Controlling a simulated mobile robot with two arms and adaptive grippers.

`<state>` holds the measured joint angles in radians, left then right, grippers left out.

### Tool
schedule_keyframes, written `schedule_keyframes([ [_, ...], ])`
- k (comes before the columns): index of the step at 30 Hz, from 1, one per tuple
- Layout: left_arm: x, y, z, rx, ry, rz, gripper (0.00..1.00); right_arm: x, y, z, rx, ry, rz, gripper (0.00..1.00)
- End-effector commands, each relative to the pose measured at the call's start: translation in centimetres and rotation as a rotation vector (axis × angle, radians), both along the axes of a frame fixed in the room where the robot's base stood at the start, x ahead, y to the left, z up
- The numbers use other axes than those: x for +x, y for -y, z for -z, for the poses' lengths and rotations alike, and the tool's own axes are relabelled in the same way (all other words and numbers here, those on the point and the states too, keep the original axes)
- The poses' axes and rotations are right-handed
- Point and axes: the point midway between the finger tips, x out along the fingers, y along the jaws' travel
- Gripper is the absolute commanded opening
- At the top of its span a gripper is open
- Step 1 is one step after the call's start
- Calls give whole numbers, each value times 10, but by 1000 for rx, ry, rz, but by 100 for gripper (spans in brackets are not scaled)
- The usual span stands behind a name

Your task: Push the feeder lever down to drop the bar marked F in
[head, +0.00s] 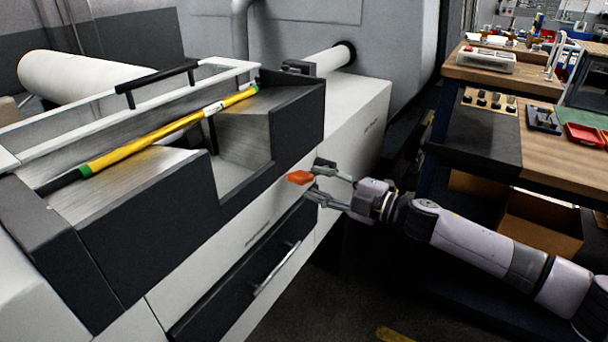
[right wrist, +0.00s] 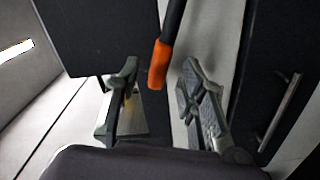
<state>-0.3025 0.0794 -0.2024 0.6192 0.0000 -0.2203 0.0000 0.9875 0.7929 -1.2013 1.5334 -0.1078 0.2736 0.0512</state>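In the right wrist view the lever is a black rod ending in an orange grip (right wrist: 158,66). My right gripper (head: 320,179) is open and empty, its fingertips just short of the orange tip. In the right wrist view the orange grip shows between the two spread fingers (right wrist: 158,80); contact is not visible. A yellow bar (head: 150,141) with green bands, a dark end and a small pale label lies on the feeder's inclined top. The label is unreadable. My left gripper is out of view.
Below the lever is a dark drawer with a metal handle (head: 276,268). A white tube (head: 334,58) runs from the feeder into the grey machine. At the right stands a workbench (head: 545,135) with a red bin (head: 585,135). The floor between is clear.

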Motion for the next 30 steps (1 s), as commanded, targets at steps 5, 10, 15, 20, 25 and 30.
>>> schedule_keyframes([
  [5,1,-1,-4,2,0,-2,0,17,-24,-1,1,-1,-1,37],
  [10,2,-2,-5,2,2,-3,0,25,-35,0,1,-1,0,37],
  [15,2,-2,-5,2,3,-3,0,27,-37,0,-1,-1,1,37],
  [20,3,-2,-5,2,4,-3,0,27,-37,1,-1,-1,1,37],
  [25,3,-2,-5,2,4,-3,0,27,-37,1,0,0,1,25],
  [30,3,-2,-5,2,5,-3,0,27,-36,1,0,-1,1,14],
])
